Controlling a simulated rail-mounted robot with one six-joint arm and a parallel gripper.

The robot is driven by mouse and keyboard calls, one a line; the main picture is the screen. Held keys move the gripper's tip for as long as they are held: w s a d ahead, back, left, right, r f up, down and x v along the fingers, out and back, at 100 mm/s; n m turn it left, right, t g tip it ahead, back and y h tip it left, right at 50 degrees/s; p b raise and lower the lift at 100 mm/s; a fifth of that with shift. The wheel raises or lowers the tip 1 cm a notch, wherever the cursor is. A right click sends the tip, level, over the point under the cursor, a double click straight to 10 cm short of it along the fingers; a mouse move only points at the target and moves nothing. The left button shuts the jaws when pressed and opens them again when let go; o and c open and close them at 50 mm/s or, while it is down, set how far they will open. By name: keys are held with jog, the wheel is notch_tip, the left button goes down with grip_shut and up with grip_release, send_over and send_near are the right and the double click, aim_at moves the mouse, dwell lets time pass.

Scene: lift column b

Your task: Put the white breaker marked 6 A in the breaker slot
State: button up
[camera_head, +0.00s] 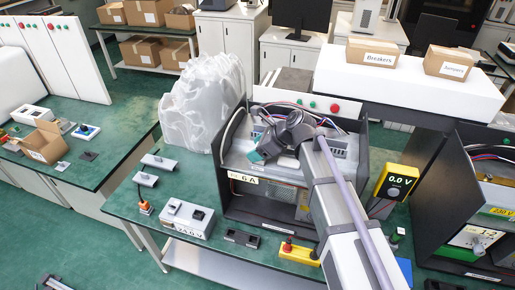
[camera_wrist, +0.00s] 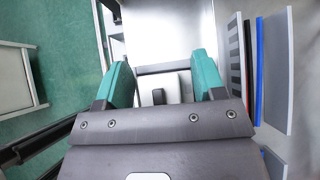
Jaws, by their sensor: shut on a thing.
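My gripper (camera_wrist: 165,82) has two teal fingers and is shut on a white breaker (camera_wrist: 176,88) with a black lever, seen between the fingers in the wrist view. Its 6 A marking cannot be read there. In the head view my gripper (camera_head: 262,153) is inside the upper left part of an open dark cabinet (camera_head: 228,205), above a "6A" label (camera_head: 246,179) on its front ledge. My arm and gripper cover part of the cabinet inside, so the breaker slot and the gap between breaker and slot cannot be made out.
A clear plastic bag (camera_head: 202,105) stands close to the cabinet's left. A yellow meter reading 0.0 V (camera_head: 397,181) is at its right. A grey 24.0 V box (camera_head: 187,218) and small parts lie on the green bench (camera_head: 125,200) at left. Another cabinet (camera_head: 455,200) stands farther right.

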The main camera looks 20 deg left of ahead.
jog(key=o, duration=1)
jog(key=p+v, duration=0.7)
jog(key=v, duration=0.3)
jog(key=shift+d+r+p, duration=0.2)
jog(key=shift+d+p, duration=0.1)
jog(key=shift+p, duration=0.1)
